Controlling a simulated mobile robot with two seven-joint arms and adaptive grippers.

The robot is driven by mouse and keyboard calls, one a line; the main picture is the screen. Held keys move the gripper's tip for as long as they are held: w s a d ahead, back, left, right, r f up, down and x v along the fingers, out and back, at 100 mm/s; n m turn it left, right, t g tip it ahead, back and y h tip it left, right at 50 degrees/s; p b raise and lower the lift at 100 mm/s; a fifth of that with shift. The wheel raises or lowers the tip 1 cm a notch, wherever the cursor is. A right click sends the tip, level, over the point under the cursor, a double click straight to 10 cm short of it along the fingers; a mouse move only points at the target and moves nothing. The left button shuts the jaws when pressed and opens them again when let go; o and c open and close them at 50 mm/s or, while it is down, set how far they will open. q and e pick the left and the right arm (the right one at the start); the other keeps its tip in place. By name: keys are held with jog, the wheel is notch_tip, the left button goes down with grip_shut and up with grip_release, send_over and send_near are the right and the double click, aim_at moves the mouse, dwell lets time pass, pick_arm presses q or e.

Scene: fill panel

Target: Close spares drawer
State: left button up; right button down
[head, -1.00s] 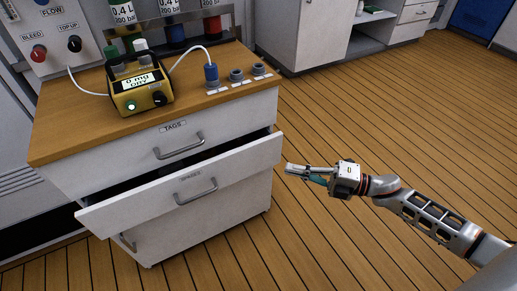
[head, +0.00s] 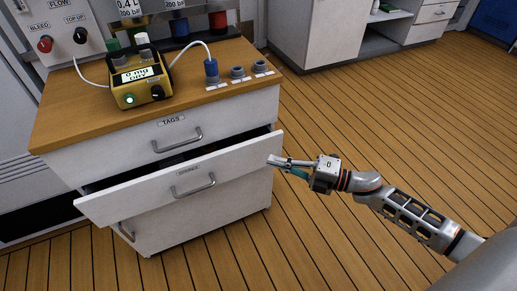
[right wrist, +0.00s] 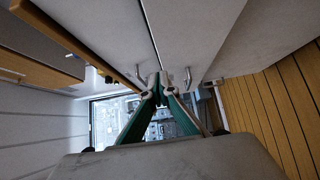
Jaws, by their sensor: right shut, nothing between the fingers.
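The spares drawer (head: 232,173) is the middle drawer of the cabinet in the head view. It stands partly pulled out, with a dark gap behind its white front and a metal bar handle (head: 194,187). My right gripper (head: 270,161) is shut and empty, at the right end of the drawer front. I cannot tell whether it touches the front. In the right wrist view the closed green fingers (right wrist: 158,88) point along white panels that have bar handles. My left gripper is not in view.
The tags drawer (head: 220,124) above is shut. A yellow meter (head: 138,82) and several grey sockets stand on the wooden cabinet top (head: 80,125). Open plank floor (head: 390,130) lies to the right. Another white cabinet (head: 310,40) stands at the back.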

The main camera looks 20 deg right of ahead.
aim_at(246, 145)
jog(key=w, duration=0.2)
jog(key=w+a, duration=0.1)
jog(key=w, duration=0.1)
jog(key=w+a+b, duration=0.1)
jog(key=w, duration=0.1)
jog(key=shift+a+f, duration=0.1)
jog(key=shift+a, duration=0.1)
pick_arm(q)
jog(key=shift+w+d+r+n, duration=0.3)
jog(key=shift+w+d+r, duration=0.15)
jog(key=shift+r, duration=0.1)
pick_arm(e)
jog(key=shift+w, duration=0.25)
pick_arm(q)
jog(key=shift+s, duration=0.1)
pick_arm(e)
jog(key=shift+w, duration=0.1)
